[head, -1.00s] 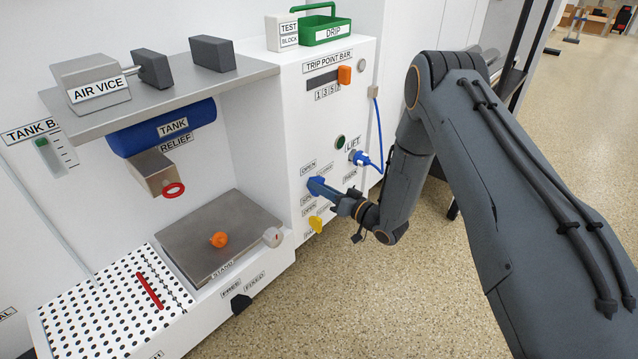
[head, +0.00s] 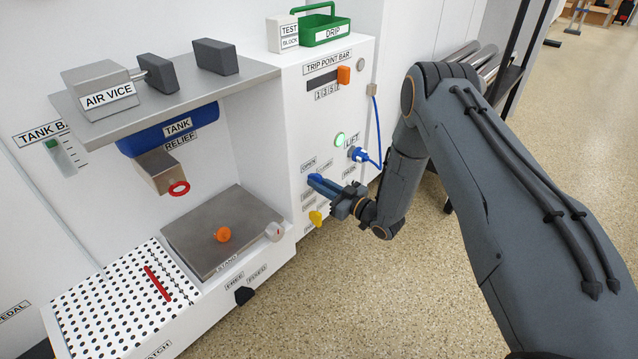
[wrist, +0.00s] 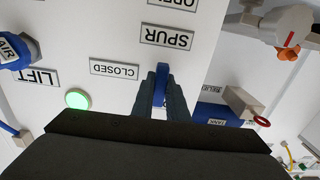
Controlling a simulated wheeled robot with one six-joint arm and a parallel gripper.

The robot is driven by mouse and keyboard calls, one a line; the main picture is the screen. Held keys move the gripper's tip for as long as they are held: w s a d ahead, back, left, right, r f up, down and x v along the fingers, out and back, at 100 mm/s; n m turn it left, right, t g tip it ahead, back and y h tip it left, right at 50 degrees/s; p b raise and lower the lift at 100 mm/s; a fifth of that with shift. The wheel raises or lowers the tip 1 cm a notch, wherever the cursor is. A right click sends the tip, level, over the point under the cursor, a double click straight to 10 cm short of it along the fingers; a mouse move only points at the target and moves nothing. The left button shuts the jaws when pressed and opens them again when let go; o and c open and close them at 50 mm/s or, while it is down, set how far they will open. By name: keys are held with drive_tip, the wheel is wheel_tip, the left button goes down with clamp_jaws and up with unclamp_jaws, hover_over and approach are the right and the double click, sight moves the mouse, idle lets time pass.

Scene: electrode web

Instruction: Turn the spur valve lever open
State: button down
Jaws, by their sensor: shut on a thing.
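The blue spur valve lever (head: 314,177) is on the white front panel, among small labels including OPEN. In the wrist view the blue lever (wrist: 160,86) stands between my two fingers, below the upside-down SPUR label (wrist: 166,38) and to the right of the CLOSED label (wrist: 115,69). My gripper (head: 326,186) is shut on the lever, and its fingers (wrist: 162,96) lie along both sides. The fingers and palm hide most of the lever's far end and pivot, so its exact angle is hard to tell.
A lit green lamp (head: 340,139) and a blue LIFT plug (head: 357,154) with its cable sit above the lever. The stand plate (head: 205,240) is to the left. Open floor lies right of the panel.

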idle(0.3)
drive_tip(key=c, duration=1.7)
unclamp_jaws()
drive_tip(key=shift+c, duration=0.2)
drive_tip(key=p+v, duration=0.2)
drive_tip(key=v, duration=0.6)
